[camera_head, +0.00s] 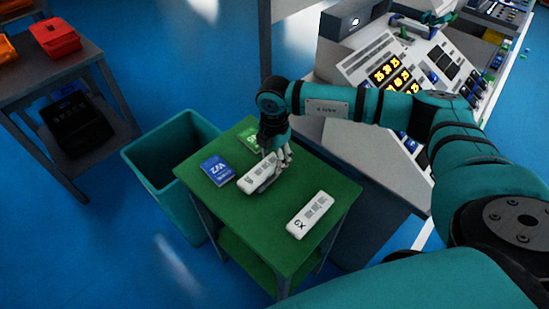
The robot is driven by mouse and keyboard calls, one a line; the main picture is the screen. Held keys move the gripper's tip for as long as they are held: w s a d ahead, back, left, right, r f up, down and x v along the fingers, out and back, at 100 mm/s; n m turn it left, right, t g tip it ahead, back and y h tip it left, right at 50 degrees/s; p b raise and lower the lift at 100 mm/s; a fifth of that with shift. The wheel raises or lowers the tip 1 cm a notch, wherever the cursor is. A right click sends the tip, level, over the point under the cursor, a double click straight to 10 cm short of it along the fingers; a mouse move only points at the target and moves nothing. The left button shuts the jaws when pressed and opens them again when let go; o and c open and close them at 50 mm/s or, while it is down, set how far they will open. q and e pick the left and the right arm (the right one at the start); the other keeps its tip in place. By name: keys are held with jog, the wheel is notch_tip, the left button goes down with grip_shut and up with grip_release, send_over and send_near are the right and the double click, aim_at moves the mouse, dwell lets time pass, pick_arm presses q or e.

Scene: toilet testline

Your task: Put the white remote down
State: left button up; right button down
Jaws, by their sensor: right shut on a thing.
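My right gripper (280,162) is over the green table (283,244) and is shut on a white remote (254,180). The fingers cover this remote's right end. It is at or just above the table top; I cannot tell whether it touches. A second white remote (310,215), marked GX, lies on the table nearer the front right, apart from the gripper. My left gripper is not in view.
A blue packet (217,170) marked W2 and a green packet (250,139) lie on the table. A teal bin (164,154) stands at its left. A console (400,80) stands behind right. A shelf with a red bin (55,38) is far left. The table's front left is clear.

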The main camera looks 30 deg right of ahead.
jog(key=shift+s+a+f, duration=0.1)
jog(key=shift+s+f, duration=0.1)
jog(key=shift+f, duration=0.3)
jog(key=shift+s+f, duration=0.2)
jog(key=shift+f, duration=0.25)
jog(key=c, duration=0.9)
grip_release()
jog(key=shift+o, duration=1)
jog(key=shift+w+f, duration=0.15)
jog(key=shift+w, duration=0.3)
jog(key=shift+s+r, duration=0.1)
jog(key=shift+r, duration=0.15)
jog(key=shift+r, duration=0.15)
notch_tip(320, 180, up, 13)
jog(key=shift+f+b, duration=0.1)
jog(key=shift+b, duration=0.65)
